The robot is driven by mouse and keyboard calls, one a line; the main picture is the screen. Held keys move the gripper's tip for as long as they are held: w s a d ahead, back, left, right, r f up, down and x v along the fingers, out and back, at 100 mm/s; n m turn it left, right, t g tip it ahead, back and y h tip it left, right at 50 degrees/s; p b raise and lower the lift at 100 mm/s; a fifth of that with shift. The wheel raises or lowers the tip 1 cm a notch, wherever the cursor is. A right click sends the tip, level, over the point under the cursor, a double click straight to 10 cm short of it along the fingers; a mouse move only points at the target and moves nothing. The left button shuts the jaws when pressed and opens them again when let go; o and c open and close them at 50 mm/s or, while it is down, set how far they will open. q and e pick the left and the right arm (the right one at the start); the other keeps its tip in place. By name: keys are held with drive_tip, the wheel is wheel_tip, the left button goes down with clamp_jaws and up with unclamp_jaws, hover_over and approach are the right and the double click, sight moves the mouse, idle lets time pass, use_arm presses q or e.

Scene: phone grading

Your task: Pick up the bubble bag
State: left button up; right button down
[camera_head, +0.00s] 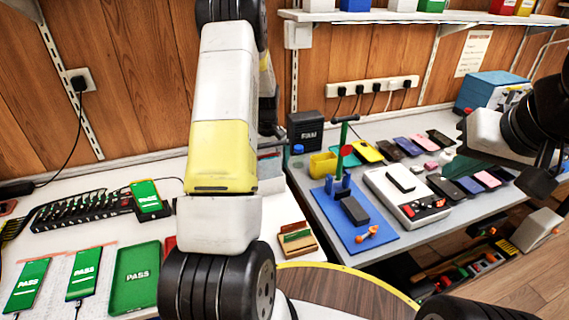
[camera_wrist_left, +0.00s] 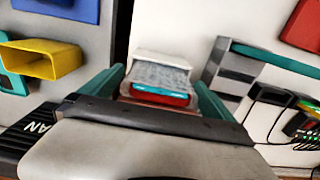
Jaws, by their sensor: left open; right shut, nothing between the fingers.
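In the left wrist view, the bubble bag (camera_wrist_left: 160,75) is a grey, bubbly-textured packet. It lies over something red and teal, with a white edge behind it. My left gripper (camera_wrist_left: 162,88) is open, with one teal finger on each side of the packet; I cannot tell whether they touch it. In the head view my left arm covers the left gripper and most of that spot.
Phones, a blue mat (camera_head: 375,244), a grading device (camera_head: 395,210) and a yellow bin (camera_head: 322,166) fill the right bench. A green PASS tray (camera_head: 136,275) and a charging hub (camera_head: 75,215) sit on the left bench. A black box (camera_head: 305,130) stands behind.

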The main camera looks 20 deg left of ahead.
use_arm(q)
drive_tip(key=shift+f, duration=0.7)
drive_tip(key=c, duration=1.2)
